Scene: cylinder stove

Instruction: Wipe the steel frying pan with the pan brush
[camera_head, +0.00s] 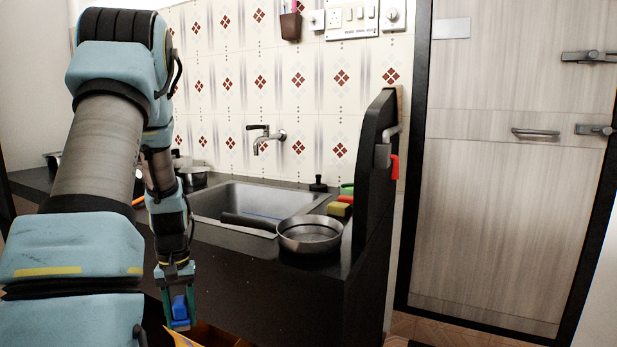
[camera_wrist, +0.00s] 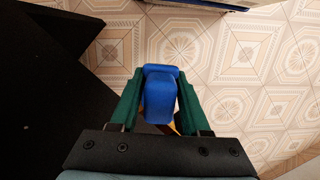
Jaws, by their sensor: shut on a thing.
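The steel frying pan (camera_head: 310,234) rests upright on the front right of the dark counter, beside the sink. Its black handle (camera_head: 249,222) points left across the sink's front edge. My gripper (camera_head: 179,322) is shut on a blue thing (camera_head: 179,306), which looks like the pan brush. In the wrist view, the blue brush (camera_wrist: 160,98) sits between the green fingers of my gripper (camera_wrist: 160,88); bristles cannot be made out. The gripper hangs pointing down in front of the counter, to the left of the pan and apart from it.
The steel sink (camera_head: 225,203) lies behind the pan, with a wall tap (camera_head: 265,138) above. A yellow-and-red sponge (camera_head: 340,208) lies behind the pan. A dark upright panel (camera_head: 373,165) bounds the counter's right end. Patterned floor (camera_wrist: 240,60) shows below.

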